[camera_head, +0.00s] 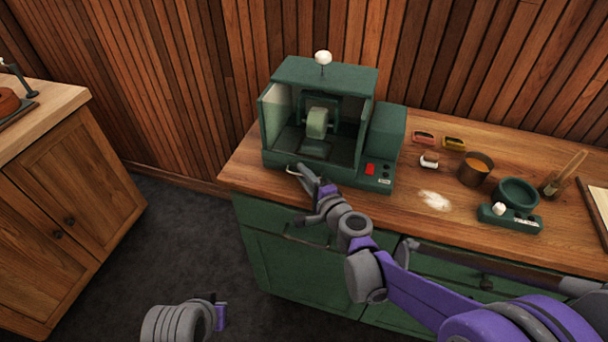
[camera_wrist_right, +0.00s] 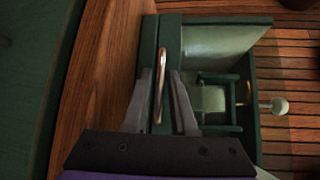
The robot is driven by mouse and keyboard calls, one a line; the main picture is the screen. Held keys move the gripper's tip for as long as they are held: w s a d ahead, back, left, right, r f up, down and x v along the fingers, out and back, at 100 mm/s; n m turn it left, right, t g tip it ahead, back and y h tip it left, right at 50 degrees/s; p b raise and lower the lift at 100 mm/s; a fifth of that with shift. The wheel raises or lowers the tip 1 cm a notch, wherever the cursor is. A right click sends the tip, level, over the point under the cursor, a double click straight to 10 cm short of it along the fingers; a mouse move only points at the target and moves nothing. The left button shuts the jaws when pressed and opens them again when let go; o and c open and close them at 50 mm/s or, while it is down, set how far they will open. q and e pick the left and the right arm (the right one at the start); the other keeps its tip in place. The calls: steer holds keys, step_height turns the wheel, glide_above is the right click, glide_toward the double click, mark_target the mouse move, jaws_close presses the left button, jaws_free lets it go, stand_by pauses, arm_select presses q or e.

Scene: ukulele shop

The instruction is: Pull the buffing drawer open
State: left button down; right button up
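The green buffing machine (camera_head: 318,120) stands on the wooden counter, with a pale wheel inside its open hood. The wrist view shows a metal bar handle (camera_wrist_right: 160,85) on the green drawer front (camera_wrist_right: 147,45) at the machine's base. The drawer looks closed. My left gripper (camera_head: 220,312) is low over the floor, its fingers unclear.
Right of the machine are small tins (camera_head: 454,143), a brush (camera_head: 430,159), a copper pot (camera_head: 475,169), white powder (camera_head: 435,201) and a green bowl (camera_head: 517,193). The green cabinet (camera_head: 275,262) is below. Another wooden cabinet (camera_head: 75,210) stands left, with open floor between.

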jaws_close()
stand_by(1.4)
